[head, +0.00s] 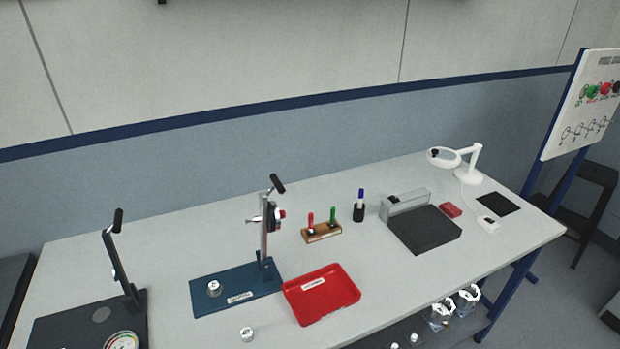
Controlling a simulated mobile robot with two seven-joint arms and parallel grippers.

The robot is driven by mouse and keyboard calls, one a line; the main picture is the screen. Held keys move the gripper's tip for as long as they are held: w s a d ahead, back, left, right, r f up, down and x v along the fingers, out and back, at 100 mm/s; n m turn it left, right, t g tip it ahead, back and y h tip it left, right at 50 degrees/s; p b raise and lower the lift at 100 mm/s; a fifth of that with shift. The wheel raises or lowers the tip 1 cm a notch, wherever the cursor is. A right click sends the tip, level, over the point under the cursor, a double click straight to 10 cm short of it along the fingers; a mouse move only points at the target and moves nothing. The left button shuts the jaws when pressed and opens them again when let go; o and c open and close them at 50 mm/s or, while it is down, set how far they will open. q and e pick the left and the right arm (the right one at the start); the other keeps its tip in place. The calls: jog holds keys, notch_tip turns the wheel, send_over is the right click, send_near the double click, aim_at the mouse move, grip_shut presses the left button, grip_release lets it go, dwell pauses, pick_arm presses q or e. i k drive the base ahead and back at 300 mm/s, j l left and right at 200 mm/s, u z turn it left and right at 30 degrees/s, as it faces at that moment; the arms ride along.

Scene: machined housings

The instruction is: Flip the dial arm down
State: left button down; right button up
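A stand with a blue base (210,298) is on the table left of the middle. Its upright metal post (264,240) carries a round part with a red knob (281,214) and a black-handled lever (278,184) pointing up. At the front left, a black base (60,330) carries a raised dark arm (117,262) with a black grip on top, leaning up and back. A round dial face (122,341) with coloured markings is on this base, partly cut off by the frame. I cannot tell which of these is the dial arm. Neither gripper is in view.
On the table (170,245) are a red tray (345,298), a small white-topped piece (247,334), red and green tools in a wooden holder (321,233), a pen cup (358,213), a black plate fixture (425,230) and a magnifier lamp (468,172). Metal housings (440,316) sit below the front edge.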

aim_at(269, 219)
jog(key=i+l, duration=0.15)
jog(key=l, duration=0.35)
jog(key=i+l+u, duration=0.1)
jog(key=l, duration=0.4)
jog(key=i+l, duration=0.2)
jog(key=l, duration=0.3)
jog(key=i+l+u, duration=0.1)
jog(key=l, duration=0.45)
jog(key=i+l, duration=0.2)
jog(key=l, duration=0.3)
jog(key=i+l+u, duration=0.1)
jog(key=l, duration=0.4)
jog(key=i+l+u, duration=0.1)
jog(key=l, duration=0.45)
jog(key=i+l, duration=0.1)
jog(key=l, duration=0.45)
